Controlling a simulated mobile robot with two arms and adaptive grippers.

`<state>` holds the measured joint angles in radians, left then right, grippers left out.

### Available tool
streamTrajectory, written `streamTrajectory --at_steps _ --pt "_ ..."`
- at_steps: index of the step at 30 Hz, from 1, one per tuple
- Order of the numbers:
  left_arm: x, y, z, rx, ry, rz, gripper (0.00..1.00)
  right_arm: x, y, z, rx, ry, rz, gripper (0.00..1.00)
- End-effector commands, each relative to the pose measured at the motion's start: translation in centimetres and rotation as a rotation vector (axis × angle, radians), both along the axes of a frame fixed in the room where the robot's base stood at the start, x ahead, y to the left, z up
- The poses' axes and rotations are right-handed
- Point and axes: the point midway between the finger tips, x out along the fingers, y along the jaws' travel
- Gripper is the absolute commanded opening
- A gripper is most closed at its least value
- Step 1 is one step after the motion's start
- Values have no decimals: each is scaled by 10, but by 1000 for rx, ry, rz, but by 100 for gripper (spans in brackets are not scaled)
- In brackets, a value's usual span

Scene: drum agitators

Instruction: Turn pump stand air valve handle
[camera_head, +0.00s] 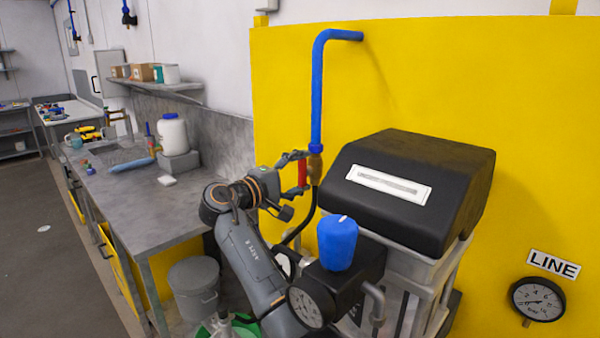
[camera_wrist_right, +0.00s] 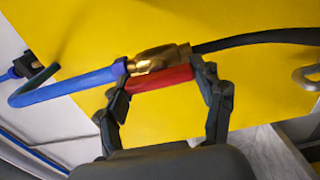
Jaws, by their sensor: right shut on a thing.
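The red valve handle (camera_head: 302,172) sits beside a brass valve body (camera_head: 315,166) at the lower end of a blue pipe (camera_head: 317,95). My right gripper (camera_head: 297,172) reaches it from the left. In the right wrist view the red handle (camera_wrist_right: 160,78) lies between the two fingertips of my right gripper (camera_wrist_right: 165,82), which are shut on it. There the handle runs alongside the brass valve (camera_wrist_right: 155,60), roughly in line with the blue pipe (camera_wrist_right: 75,86). My left gripper is in neither view.
A black-topped pump stand (camera_head: 420,165) with a blue knob (camera_head: 338,243) and gauge stands right of my arm. A yellow panel (camera_head: 530,130) is behind, with a LINE gauge (camera_head: 537,299). A grey bench (camera_head: 140,215) and bucket (camera_head: 195,285) are at left.

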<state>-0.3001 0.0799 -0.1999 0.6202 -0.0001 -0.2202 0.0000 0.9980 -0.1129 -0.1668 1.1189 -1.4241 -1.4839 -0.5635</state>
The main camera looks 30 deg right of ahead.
Motion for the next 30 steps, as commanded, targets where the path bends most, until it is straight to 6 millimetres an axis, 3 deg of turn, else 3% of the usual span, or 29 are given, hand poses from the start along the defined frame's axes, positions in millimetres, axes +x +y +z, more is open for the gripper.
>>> streamTrajectory --at_steps 1,2,5,19,30 --pt "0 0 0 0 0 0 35 0 -1 1 -4 1 0 36" --pt "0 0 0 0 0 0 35 0 -1 1 -4 1 0 69" --pt "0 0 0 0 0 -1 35 0 -1 1 -3 1 0 90" --pt "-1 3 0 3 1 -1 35 -2 8 0 -1 1 2 91" --pt "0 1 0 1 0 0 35 -26 77 0 0 1 3 91"
